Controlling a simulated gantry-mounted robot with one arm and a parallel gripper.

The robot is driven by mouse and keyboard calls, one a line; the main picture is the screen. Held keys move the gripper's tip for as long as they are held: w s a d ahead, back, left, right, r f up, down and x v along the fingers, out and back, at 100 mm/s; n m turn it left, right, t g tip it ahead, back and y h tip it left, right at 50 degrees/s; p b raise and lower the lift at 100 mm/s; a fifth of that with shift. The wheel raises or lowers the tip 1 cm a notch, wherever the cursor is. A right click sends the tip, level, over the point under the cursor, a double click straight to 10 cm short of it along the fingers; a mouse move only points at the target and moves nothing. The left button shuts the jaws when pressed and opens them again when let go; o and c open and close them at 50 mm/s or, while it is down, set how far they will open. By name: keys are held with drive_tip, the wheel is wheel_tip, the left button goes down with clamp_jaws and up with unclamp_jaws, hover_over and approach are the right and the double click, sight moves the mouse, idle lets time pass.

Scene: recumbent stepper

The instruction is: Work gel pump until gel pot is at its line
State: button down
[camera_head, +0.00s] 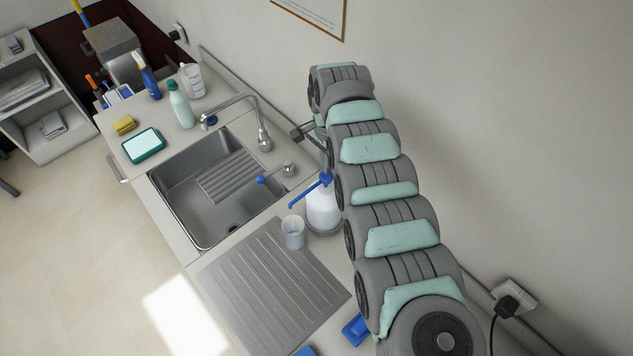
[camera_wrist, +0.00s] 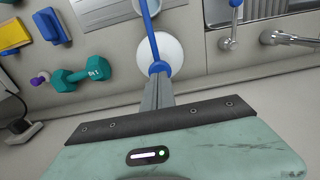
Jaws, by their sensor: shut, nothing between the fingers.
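The gel pump is a white bottle (camera_head: 322,212) with a blue head and long blue spout, upright on the counter beside the sink. In the wrist view the white bottle (camera_wrist: 174,52) shows from above, its blue spout running to the top edge. The gel pot (camera_head: 292,232) is a small translucent cup beneath the spout's end; its gel level and line cannot be made out. My gripper (camera_wrist: 158,80) is shut and empty, its fingertips right at the blue pump head. I cannot tell whether they touch it. In the head view my arm partly hides the gripper.
A steel sink (camera_head: 215,235) with a tap (camera_head: 262,135) lies left of the pump. A ribbed drainer (camera_head: 275,285) is in front. A teal dumbbell (camera_wrist: 82,78) and a blue block (camera_wrist: 50,25) lie on the counter. The wall is close behind.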

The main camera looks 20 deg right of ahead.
drive_tip(key=shift+f+b, duration=0.5)
drive_tip(key=shift+f, duration=1.25)
drive_tip(key=shift+r+p, duration=2)
drive_tip(key=shift+r, duration=0.65)
drive_tip(key=shift+f, duration=0.1)
